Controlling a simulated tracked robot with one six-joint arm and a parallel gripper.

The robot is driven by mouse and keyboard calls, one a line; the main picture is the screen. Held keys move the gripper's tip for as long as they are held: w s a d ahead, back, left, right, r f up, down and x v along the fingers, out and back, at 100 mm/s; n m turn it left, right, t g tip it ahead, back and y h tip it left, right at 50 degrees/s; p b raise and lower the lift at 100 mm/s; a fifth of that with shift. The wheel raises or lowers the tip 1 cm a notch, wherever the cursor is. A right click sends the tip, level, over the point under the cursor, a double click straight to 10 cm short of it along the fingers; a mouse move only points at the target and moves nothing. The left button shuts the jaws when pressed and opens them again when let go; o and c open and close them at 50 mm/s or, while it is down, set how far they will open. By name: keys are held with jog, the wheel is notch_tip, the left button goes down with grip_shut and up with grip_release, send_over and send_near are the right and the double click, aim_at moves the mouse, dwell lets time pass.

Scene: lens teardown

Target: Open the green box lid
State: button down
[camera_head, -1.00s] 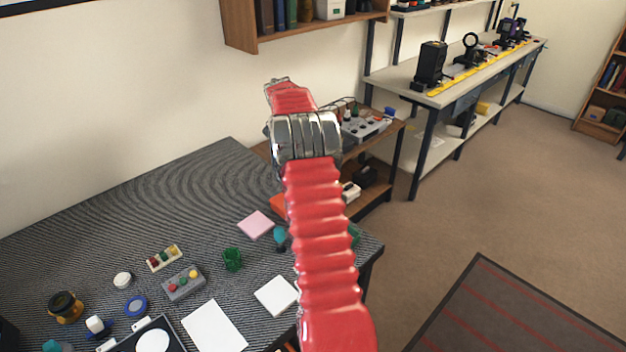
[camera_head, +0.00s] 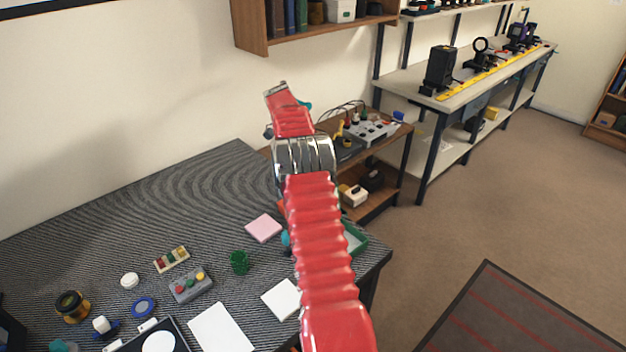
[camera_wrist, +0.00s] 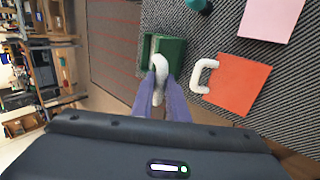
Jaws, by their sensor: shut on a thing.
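In the wrist view my gripper (camera_wrist: 160,88) is shut on a curved white handle (camera_wrist: 158,68), with a finger on each side of it. The green box (camera_wrist: 174,46) is just beyond the handle, near the table's edge. The handle and fingers cover part of it, so I cannot tell whether the lid is lifted. In the head view the green box (camera_head: 355,238) shows beside my red arm at the table's right corner, with a green rim and paler inside; my arm hides its left part. My gripper is hidden there.
An orange panel with its own white handle (camera_wrist: 238,85) lies right of the green box in the wrist view. A pink pad (camera_head: 263,228), a green cup (camera_head: 239,262) and a white sheet (camera_head: 281,299) lie on the striped table. A wooden shelf unit (camera_head: 375,150) stands behind.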

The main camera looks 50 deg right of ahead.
jog(key=c, duration=1.7)
grip_release()
jog(key=shift+f, duration=0.1)
jog(key=shift+s, duration=0.2)
